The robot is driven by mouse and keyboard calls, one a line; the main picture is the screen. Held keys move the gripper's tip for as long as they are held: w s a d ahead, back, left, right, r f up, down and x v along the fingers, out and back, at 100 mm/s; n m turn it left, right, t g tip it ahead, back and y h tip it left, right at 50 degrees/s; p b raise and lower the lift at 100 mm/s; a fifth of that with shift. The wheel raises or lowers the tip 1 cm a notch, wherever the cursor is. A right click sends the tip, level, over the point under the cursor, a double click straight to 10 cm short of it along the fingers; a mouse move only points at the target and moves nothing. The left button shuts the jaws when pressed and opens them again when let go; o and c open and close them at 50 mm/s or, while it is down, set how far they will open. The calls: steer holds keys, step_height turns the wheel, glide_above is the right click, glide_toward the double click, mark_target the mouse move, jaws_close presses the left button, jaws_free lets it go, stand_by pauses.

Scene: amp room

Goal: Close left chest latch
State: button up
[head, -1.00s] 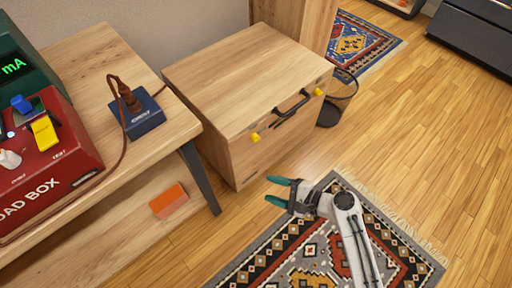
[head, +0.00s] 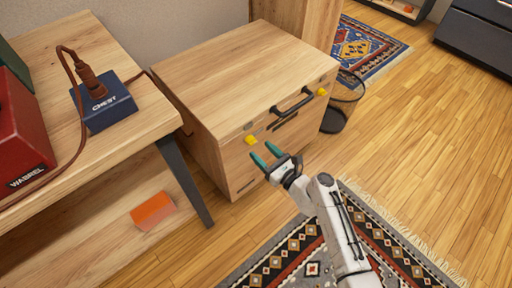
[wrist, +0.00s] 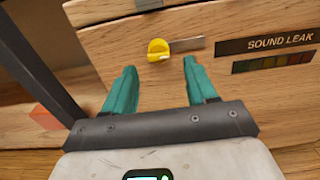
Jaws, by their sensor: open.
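The wooden chest (head: 240,75) stands with its lid down in the head view. Its left latch (head: 251,140) is a yellow knob on the front face, near the top left. In the wrist view the yellow latch (wrist: 159,49) sits beside a short metal strip that runs right from it. The right latch (head: 321,92) is yellow too, beyond the black handle (head: 291,106). My gripper (head: 266,154) is open and empty, just in front of and slightly below the left latch. In the wrist view my gripper's teal fingers (wrist: 157,80) point at the front, one each side of the latch, apart from it.
A wooden bench (head: 150,117) with a dark leg stands left of the chest, holding a blue box (head: 105,103) with a brown plug and cable. An orange block (head: 153,211) lies on its lower shelf. A patterned rug (head: 285,258) lies in front.

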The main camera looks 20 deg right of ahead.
mark_target(252, 143)
steer(key=shift+b+x, duration=0.4)
steer(key=shift+x, duration=1.5)
steer(key=shift+c, duration=0.2)
steer(key=c, duration=1)
